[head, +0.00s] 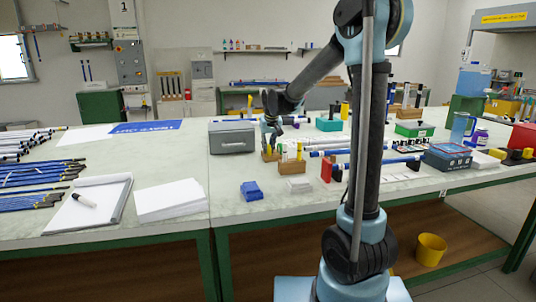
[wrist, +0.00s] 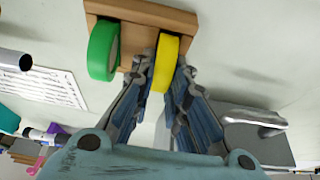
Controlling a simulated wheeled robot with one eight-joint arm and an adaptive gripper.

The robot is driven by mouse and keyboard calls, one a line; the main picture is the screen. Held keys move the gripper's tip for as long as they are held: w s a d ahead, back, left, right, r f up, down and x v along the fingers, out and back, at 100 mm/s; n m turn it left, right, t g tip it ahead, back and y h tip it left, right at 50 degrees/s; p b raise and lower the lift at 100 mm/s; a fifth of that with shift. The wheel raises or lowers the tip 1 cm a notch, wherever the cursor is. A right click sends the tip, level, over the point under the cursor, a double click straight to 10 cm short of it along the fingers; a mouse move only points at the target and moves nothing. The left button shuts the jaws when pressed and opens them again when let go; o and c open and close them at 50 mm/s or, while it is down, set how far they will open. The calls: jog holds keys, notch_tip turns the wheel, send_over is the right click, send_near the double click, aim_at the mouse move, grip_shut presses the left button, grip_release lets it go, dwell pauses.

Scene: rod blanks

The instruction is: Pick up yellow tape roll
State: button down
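In the wrist view a yellow tape roll (wrist: 164,62) stands on edge in a wooden holder (wrist: 150,12), beside a green tape roll (wrist: 103,50). My gripper (wrist: 165,72) has one finger on each side of the yellow roll, with the fingertips very close to it. I cannot tell whether they press on it. In the head view my gripper (head: 269,146) points down at the small wooden holder (head: 270,156) right of the grey box. The yellow roll is not clearly visible there.
The grey box (head: 232,138) stands close left of my gripper; its handle shows in the wrist view (wrist: 255,122). A wooden block with upright markers (head: 294,168) is in front to the right. A blue object (head: 251,190) lies near the front edge.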

notch_tip(320, 180, up, 10)
dwell(0.8)
dwell(0.3)
